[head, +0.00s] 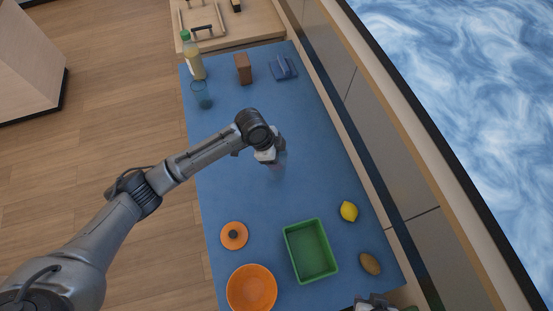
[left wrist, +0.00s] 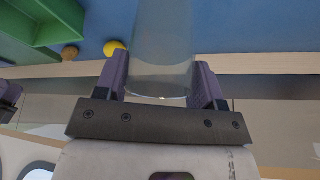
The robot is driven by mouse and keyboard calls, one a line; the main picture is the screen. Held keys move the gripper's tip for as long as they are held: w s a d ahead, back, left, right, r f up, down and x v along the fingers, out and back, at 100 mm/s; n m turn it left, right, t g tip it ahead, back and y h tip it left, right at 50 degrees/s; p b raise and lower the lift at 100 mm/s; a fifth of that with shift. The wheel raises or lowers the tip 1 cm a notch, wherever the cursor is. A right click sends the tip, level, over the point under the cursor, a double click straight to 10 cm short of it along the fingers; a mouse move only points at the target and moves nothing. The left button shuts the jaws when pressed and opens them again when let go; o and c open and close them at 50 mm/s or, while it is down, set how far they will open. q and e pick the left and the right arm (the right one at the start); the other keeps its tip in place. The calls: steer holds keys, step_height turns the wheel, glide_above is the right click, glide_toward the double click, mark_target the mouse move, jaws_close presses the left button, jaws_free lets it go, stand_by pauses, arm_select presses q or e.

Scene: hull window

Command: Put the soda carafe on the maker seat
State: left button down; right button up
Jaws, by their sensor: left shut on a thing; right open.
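My left gripper (head: 272,158) is over the middle of the blue table and is shut on a clear, see-through carafe (left wrist: 163,50). In the left wrist view the carafe's round end sits between the two fingers (left wrist: 163,88). In the head view the carafe is only a faint shape beside the gripper (head: 279,172); its tilt and whether it touches the table cannot be told. I cannot clearly make out a maker seat; a small blue stand-like thing (head: 284,67) is at the far end. My right gripper (head: 376,303) is partly cut off at the bottom edge, open.
A bottle (head: 194,62), teal glass (head: 202,97) and brown block (head: 243,68) stand at the far end. Nearer are an orange lid (head: 234,236), orange bowl (head: 252,288), green tray (head: 287,245), lemon (head: 349,211) and brown oval thing (head: 370,263). The table's middle is otherwise clear.

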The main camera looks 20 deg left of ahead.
arm_select(q)
steer(key=shift+f, duration=2.05)
steer(key=shift+c, duration=1.1)
jaws_free()
steer(key=shift+f, duration=0.1)
steer(key=v, duration=1.2)
steer(key=shift+r, duration=0.2)
